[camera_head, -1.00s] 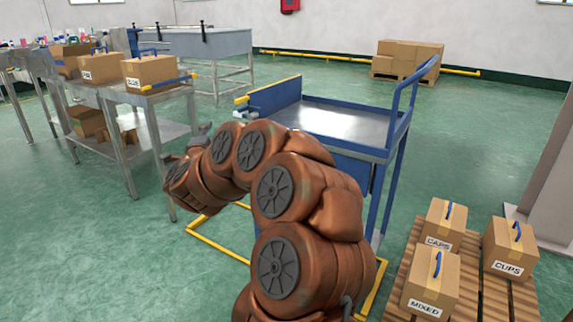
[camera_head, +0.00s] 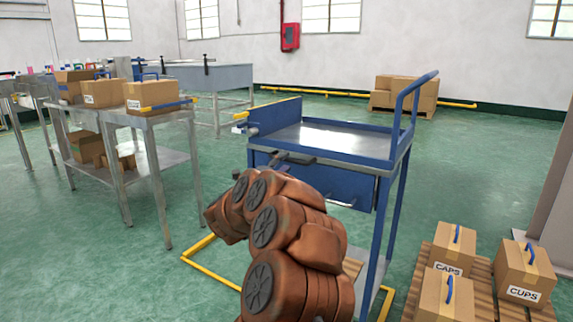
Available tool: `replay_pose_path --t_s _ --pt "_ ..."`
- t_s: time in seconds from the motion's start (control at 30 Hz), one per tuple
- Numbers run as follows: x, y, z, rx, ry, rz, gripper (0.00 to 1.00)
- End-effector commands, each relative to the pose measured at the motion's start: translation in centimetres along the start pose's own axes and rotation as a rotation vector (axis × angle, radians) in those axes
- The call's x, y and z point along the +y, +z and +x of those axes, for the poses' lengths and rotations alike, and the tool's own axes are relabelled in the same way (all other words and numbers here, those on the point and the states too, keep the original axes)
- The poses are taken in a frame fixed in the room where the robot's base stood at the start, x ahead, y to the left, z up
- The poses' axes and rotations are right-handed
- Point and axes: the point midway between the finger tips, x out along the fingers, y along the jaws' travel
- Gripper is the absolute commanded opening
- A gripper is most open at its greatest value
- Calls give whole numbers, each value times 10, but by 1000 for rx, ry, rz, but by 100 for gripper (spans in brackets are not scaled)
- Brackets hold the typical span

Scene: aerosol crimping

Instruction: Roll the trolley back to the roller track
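The blue trolley (camera_head: 330,137) stands upright in the middle, with a bare steel top and a tall blue handle (camera_head: 412,105) at its right end. A blue panel with yellow-tipped ends stands at its left end. My brown arm rises in front of it and covers part of its lower front. A grey part that looks like my gripper (camera_head: 287,158) shows just above the arm, at the trolley's front edge. I cannot tell whether it touches the trolley or whether its fingers are open. I cannot clearly make out a roller track.
A steel table (camera_head: 150,119) with cartons stands at left; a blue bar with yellow ends lies along its near end. Yellow floor markings (camera_head: 205,270) run below the trolley. A pallet (camera_head: 482,285) with labelled cartons is at lower right. Green floor is open between table and trolley.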

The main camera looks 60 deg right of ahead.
Motion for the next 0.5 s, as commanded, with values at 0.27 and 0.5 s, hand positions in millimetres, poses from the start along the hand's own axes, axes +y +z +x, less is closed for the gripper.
replay_pose_path --t_s 0.27,0.5 --pt "0 0 22 -1 -1 -1 39" --pt "-1 0 26 -1 -1 -1 39"
